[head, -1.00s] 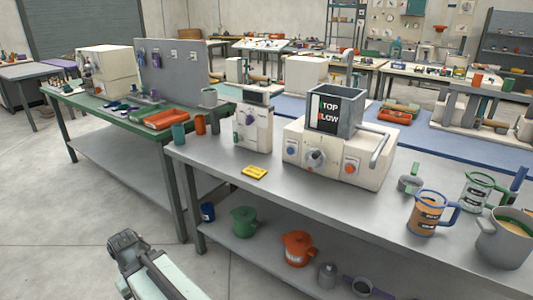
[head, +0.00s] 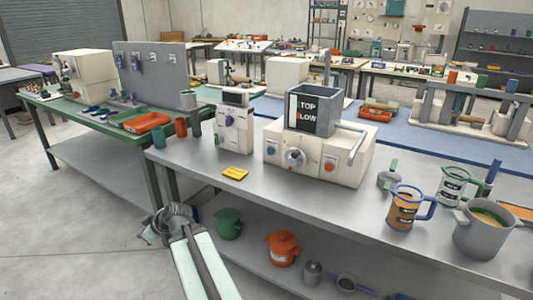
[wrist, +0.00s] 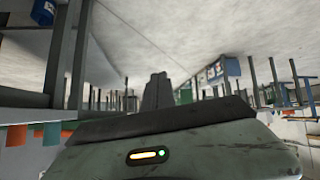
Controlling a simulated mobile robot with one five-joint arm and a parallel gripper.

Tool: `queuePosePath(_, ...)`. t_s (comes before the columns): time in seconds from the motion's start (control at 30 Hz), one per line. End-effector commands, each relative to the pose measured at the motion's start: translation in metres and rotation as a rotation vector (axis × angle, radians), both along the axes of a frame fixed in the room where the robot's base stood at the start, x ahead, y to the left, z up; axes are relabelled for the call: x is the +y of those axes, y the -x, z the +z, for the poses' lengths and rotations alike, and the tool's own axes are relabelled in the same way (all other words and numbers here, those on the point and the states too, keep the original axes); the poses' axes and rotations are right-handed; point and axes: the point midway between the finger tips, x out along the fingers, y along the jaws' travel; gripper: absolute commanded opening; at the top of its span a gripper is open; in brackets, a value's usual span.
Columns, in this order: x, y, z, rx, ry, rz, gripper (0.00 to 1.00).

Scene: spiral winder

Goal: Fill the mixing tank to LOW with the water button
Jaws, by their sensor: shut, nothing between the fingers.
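The mixing tank (head: 345,118) is a grey open-topped box on a cream machine (head: 345,165) on the grey bench. Its dark front panel reads TOP and LOW, with a white strip at left and a small red mark beside LOW. I cannot tell the liquid level. The machine's front has a blue button (head: 271,150), a round grey dial (head: 294,158) and an orange-red button (head: 330,167); their labels are too small to read. In the wrist view my gripper (wrist: 157,90) shows its dark fingers together, empty, touching nothing. In the head view my folded arm is before the bench, away from the machine.
A smaller cream machine (head: 234,128) stands left of the tank machine, with a yellow card (head: 235,173) in front. An orange-filled jug (head: 405,208) and a grey pot (head: 482,232) stand at right. The lower shelf holds an orange pot (head: 282,249). Floor at left is open.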

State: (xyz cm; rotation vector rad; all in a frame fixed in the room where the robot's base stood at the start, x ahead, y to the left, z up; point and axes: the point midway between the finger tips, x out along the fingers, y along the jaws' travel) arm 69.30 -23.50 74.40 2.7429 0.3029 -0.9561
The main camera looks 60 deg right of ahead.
Motion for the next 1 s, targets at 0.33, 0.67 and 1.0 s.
queuePosePath(0.33,-0.227,0.061,0.081,-0.359,0.399,-0.275,0.0)
queuePosePath(0.67,-0.373,0.177,0.125,-0.387,0.735,-0.565,0.0)
queuePosePath(1.0,-0.398,0.206,0.131,-0.368,0.8,-0.625,0.0)
